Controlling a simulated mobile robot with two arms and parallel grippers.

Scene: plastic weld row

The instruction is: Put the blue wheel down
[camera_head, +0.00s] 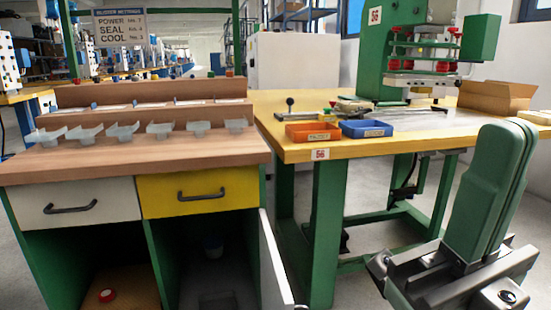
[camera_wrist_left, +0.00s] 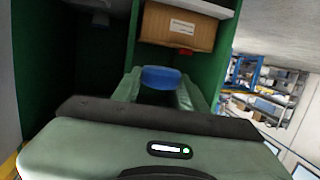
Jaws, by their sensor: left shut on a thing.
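The blue wheel (camera_wrist_left: 161,78) shows in the left wrist view between the two fingers of my left gripper (camera_wrist_left: 160,88), which is shut on it. The fingers hide part of its sides. Green cabinet walls and dark open compartments lie beyond it. My left gripper does not show in the head view. My right gripper (camera_head: 452,282) is at the lower right of the head view, in front of the yellow table; its fingertips are not clear enough to tell open from shut.
A wooden-topped bench (camera_head: 150,160) has a grey drawer, a yellow drawer and open compartments below. A white door (camera_head: 272,262) stands open. A red round piece (camera_head: 107,295) is on a brown box. Red (camera_head: 313,132) and blue (camera_head: 366,129) bins stand on the yellow table.

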